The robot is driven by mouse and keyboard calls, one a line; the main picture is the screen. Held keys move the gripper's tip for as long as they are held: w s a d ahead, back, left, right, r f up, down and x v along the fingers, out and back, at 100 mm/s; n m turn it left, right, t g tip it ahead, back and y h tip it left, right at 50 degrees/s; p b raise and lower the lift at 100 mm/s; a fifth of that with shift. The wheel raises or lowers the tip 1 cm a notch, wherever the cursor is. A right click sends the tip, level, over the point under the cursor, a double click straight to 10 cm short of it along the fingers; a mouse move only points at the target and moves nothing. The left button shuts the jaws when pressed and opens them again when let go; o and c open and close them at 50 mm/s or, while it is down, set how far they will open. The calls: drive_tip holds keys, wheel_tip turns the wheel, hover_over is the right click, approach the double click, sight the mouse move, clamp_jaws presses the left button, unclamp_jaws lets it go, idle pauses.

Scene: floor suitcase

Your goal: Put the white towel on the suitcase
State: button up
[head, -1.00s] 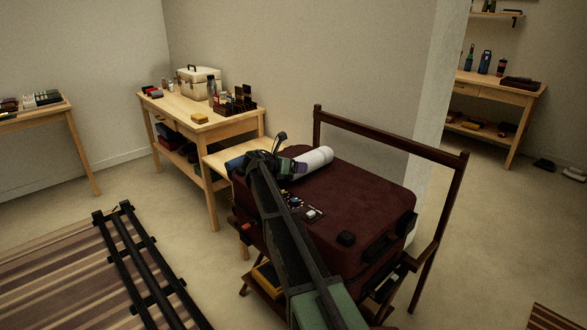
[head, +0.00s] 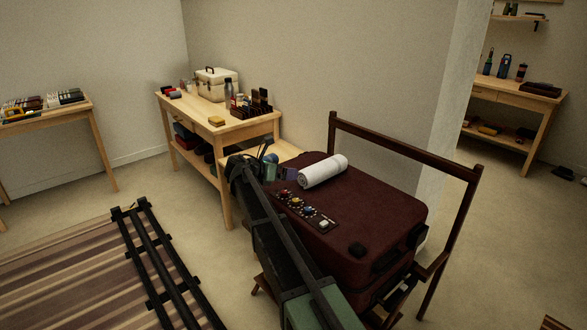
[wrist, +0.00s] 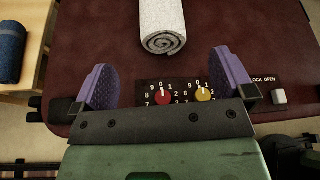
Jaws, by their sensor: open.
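The white towel (head: 323,170) is rolled up and lies on top of the dark red suitcase (head: 375,205), near its far left side. In the wrist view the towel (wrist: 162,25) shows its spiral end, beyond my fingertips and apart from them. My gripper (wrist: 165,80) has its two purple fingers spread wide with nothing between them, over the suitcase's edge by the dial panel. In the head view my gripper (head: 272,168) is partly hidden by my arm, left of the towel. The suitcase stands on a dark wooden rack.
A dial panel (head: 305,208) with coloured knobs is on the suitcase. A blue rolled towel (wrist: 10,50) lies on light wood to the left in the wrist view. The rack's tall rail (head: 400,150) rises behind the suitcase. A workbench (head: 215,125) stands at the back left.

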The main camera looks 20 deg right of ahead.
drive_tip(key=s+a+f+m+y, duration=0.1)
drive_tip(key=s+f+m, duration=0.1)
drive_tip(key=s, duration=0.3)
drive_tip(key=s+a+f+m+y, duration=0.1)
drive_tip(key=s+f+m+y, duration=0.1)
drive_tip(key=s+m, duration=0.2)
drive_tip(key=s+a+f+m+g+y, duration=0.1)
drive_tip(key=s+f+m, duration=0.1)
drive_tip(key=s, duration=0.4)
drive_tip(key=shift+s+f+m+y, duration=0.1)
drive_tip(key=shift+s+m+y, duration=0.2)
drive_tip(key=shift+m+y, duration=0.1)
drive_tip(key=s+a+f+m+y, duration=0.1)
drive_tip(key=s+a+m+y, duration=0.2)
drive_tip(key=s+m, duration=0.2)
drive_tip(key=s+a+f+m+g+y, duration=0.1)
drive_tip(key=s+a+m, duration=0.3)
drive_tip(key=s, duration=0.5)
drive_tip(key=s+a+f+m+y, duration=0.2)
drive_tip(key=s+a+m+y, duration=0.1)
drive_tip(key=s, duration=0.4)
drive_tip(key=m+y, duration=0.1)
drive_tip(key=m, duration=0.1)
drive_tip(key=shift+s+a+f+m+g+y, duration=0.3)
drive_tip(key=shift+a+f+g, duration=0.05)
drive_tip(key=shift+a+g, duration=0.05)
